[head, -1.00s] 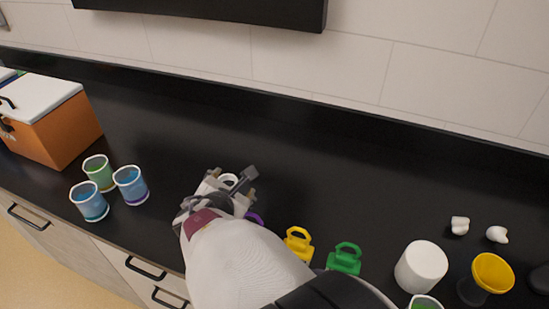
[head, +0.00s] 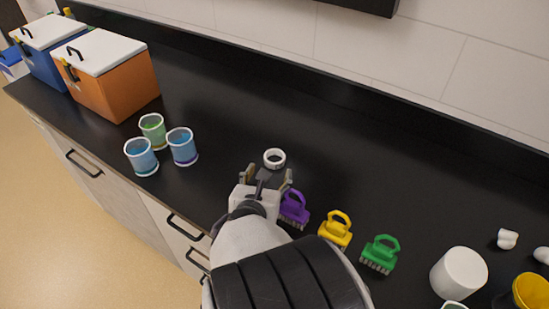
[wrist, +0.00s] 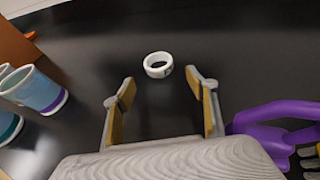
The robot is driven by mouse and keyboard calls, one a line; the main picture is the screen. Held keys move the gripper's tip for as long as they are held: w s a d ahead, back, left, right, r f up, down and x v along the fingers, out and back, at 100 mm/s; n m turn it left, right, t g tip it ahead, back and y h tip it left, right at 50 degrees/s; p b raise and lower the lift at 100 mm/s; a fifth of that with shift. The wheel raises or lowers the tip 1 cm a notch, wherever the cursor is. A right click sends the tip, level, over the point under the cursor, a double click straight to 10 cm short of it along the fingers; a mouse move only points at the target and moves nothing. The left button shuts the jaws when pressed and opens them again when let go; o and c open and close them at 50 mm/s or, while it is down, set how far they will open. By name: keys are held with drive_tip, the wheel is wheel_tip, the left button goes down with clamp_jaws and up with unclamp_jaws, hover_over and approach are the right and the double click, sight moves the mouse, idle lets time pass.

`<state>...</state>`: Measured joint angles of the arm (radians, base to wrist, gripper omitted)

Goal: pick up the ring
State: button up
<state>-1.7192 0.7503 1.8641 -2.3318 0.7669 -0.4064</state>
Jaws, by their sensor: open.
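The ring (head: 274,159) is white and lies flat on the black counter, just past my fingertips in the head view. In the wrist view the ring (wrist: 158,65) lies ahead of the gap between my fingers, about centred. My gripper (head: 267,178) is open and empty, low over the counter. In the wrist view its two fingers (wrist: 161,92) stand apart with bare counter between them. The ring does not touch either finger in the wrist view.
A purple-handled brush (head: 293,209) stands close to the right of my gripper, then yellow (head: 335,229) and green (head: 381,254) ones. Three cups (head: 183,147) stand left. An orange box (head: 112,80) is farther left. The counter (head: 330,150) behind the ring is clear.

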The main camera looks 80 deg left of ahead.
sight(276, 152)
drive_tip(key=shift+x, duration=1.35)
drive_tip(key=shift+w+a+f, duration=0.1)
drive_tip(key=shift+w+a, duration=0.2)
drive_tip(key=shift+a, duration=0.5)
drive_tip(key=shift+w+a, duration=0.3)
drive_tip(key=shift+a, duration=0.45)
drive_tip(key=shift+x, duration=1)
drive_tip(key=c, duration=0.9)
